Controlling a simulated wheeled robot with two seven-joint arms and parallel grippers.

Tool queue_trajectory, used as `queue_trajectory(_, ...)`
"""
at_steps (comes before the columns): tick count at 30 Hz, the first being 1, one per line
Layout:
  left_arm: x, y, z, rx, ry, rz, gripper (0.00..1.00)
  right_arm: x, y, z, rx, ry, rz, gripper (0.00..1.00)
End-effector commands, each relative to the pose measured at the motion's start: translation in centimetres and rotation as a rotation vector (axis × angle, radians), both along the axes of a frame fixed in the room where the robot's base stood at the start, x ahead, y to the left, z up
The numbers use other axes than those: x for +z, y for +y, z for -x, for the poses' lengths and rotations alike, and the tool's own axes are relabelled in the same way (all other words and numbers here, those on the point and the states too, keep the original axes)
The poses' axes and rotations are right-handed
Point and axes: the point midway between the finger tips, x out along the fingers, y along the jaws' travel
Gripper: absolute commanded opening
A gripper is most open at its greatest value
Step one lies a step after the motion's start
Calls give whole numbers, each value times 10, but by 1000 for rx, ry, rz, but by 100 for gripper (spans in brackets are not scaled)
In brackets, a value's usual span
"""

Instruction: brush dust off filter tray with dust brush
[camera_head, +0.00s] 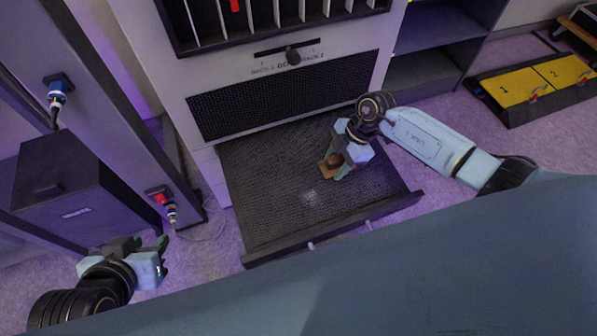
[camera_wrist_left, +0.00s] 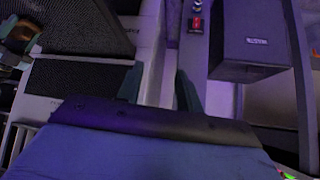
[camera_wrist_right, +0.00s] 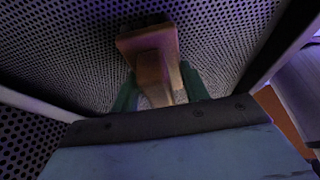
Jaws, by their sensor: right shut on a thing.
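The filter tray (camera_head: 270,185) is a dark mesh drawer pulled out below the vent of a white cabinet. A pale dust patch (camera_head: 311,197) shows on its mesh, front of middle. My right gripper (camera_head: 345,168) is over the right part of the tray, shut on the dust brush (camera_head: 327,170), a small brown wooden block. In the right wrist view the brush (camera_wrist_right: 150,50) sits between the green fingers with the mesh behind it; whether it touches the mesh I cannot tell. My left gripper (camera_head: 162,250) is at the lower left, away from the tray, open and empty in the left wrist view (camera_wrist_left: 160,92).
A dark box (camera_head: 75,195) and a post with a red connector (camera_head: 158,197) stand left of the tray. Yellow numbered panels (camera_head: 530,85) lie on the floor at the right. The tray's front wall (camera_head: 340,228) is a raised edge. Open shelves (camera_head: 430,45) stand behind.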

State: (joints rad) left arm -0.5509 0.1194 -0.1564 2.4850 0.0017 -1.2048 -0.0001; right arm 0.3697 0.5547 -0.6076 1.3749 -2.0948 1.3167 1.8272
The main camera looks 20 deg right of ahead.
Motion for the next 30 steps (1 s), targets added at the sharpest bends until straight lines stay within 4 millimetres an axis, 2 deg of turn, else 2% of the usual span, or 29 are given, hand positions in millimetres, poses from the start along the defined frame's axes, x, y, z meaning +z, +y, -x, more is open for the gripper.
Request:
queue_trajectory(7, -4, 3, 6, 4, 43, -11, 36, 0, -23, -1, 0, 1, 2, 24)
queue_trajectory(11, -5, 5, 11, 7, 78, -19, 36, 1, -22, -1, 1, 2, 0, 24)
queue_trajectory(14, -23, 12, 20, 13, 152, -41, 36, 1, -22, -1, 0, 1, 0, 24)
queue_trajectory(15, -26, 13, 22, 15, 168, -46, 36, 11, -22, -1, 3, -3, 1, 24)
queue_trajectory(16, -28, 14, 23, 16, 180, -49, 36, 16, -22, -1, 4, -4, 2, 24)
queue_trajectory(30, -54, 29, 49, 34, 359, -98, 36, 27, -22, 0, 1, 0, 1, 24)
